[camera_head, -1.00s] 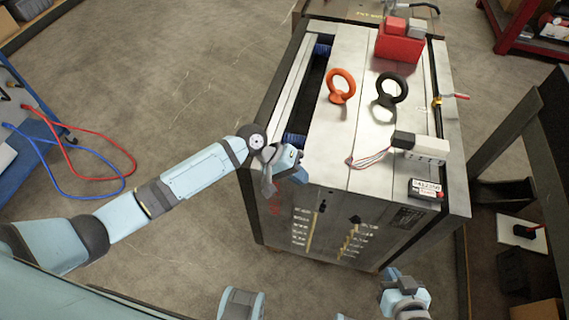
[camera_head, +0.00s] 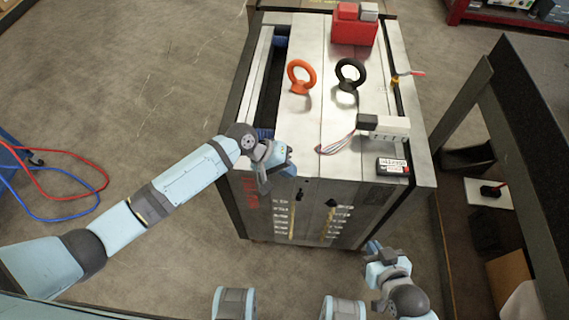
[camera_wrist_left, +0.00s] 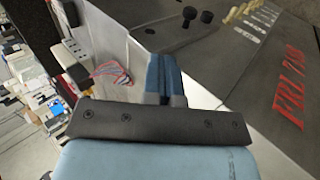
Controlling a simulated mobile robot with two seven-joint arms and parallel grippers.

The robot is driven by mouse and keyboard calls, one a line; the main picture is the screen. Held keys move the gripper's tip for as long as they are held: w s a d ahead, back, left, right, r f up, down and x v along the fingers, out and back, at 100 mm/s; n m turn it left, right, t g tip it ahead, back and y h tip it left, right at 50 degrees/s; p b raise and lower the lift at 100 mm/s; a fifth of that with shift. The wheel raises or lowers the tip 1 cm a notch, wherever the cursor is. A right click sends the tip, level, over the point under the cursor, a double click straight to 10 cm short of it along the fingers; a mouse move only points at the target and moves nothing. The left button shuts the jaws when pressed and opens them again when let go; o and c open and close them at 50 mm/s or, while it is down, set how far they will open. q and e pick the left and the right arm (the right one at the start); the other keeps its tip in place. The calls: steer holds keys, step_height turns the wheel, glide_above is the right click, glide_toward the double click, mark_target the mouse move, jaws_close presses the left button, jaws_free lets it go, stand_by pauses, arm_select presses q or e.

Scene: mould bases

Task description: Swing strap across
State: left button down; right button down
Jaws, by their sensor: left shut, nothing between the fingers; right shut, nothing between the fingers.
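The mould base (camera_head: 308,140) is a large grey steel block with orange (camera_head: 301,78) and black (camera_head: 350,75) eye bolts on top. I cannot pick out the strap for certain; dark knob-like fittings (camera_head: 331,203) and pale yellowish strips (camera_head: 326,228) show on its front face. My left gripper (camera_head: 289,166) is shut and empty at the top front edge of the block. In the left wrist view its blue fingertips (camera_wrist_left: 164,78) are together near the block's edge, with two black knobs (camera_wrist_left: 198,17) beyond. My right gripper (camera_head: 374,247) is shut and empty, low before the block's right front.
On top stand a red box (camera_head: 353,32), a grey-white connector with thin wires (camera_head: 390,128) and a small black labelled box (camera_head: 392,166). A long dark slot (camera_head: 268,85) runs along the left. A dark shelf frame (camera_head: 460,105) stands at the right.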

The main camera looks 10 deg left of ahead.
mark_target(310, 174)
arm_select(q)
steer(key=d+y+p, duration=0.1)
steer(key=p, duration=0.1)
steer(key=d+r+y+p, duration=0.1)
steer(key=d+p, duration=0.1)
steer(key=p, duration=0.1)
steer(key=shift+d+r+y+p, duration=0.15)
steer(key=shift+d+y+p, duration=0.15)
steer(key=shift+y+p, duration=0.1)
steer(key=shift+d+f+y+p, duration=0.3)
steer(key=shift+d+y+p, duration=0.2)
steer(key=shift+d, duration=0.15)
steer(key=shift+d+f+p, duration=0.3)
steer(key=shift+d+p, duration=0.05)
steer(key=shift+d, duration=0.35)
